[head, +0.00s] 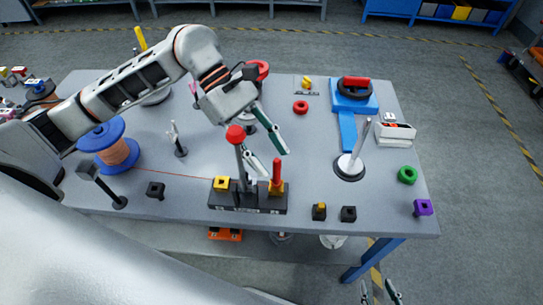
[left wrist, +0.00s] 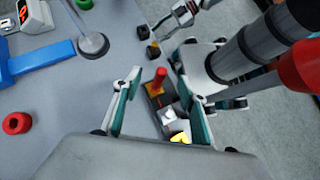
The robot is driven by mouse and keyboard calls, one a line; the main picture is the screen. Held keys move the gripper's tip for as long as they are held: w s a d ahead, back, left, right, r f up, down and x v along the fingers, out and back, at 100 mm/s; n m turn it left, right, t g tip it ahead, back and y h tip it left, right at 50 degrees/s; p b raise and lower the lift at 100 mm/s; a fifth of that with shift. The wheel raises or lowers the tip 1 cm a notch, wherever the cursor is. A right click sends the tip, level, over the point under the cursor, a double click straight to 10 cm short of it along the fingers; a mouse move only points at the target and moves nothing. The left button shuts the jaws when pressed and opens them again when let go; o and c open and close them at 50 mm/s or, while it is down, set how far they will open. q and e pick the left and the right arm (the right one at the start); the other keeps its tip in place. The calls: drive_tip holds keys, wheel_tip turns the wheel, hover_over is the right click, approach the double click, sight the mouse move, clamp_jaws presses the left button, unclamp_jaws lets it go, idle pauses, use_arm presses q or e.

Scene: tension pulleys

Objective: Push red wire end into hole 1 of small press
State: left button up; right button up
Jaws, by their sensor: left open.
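The small press (head: 248,203) is a dark base at the table's front edge, with a lever topped by a red ball knob (head: 235,134), a yellow block on its left and a red peg (head: 277,172) on its right. In the left wrist view the red peg (left wrist: 160,76) shows between my fingers. A thin red wire (head: 175,174) runs from the blue spool (head: 118,157) to the press's left side; I cannot make out its end or hole 1. My left gripper (head: 272,160) is open and empty, above the press. My right gripper (head: 379,288) is open and empty below the table's front edge.
A round-based metal rod (head: 349,167) stands right of the press. Small black blocks (head: 348,213) lie at the front edge. The table between is clear.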

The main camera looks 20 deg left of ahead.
use_arm(q)
drive_tip(key=shift+v, duration=1.8)
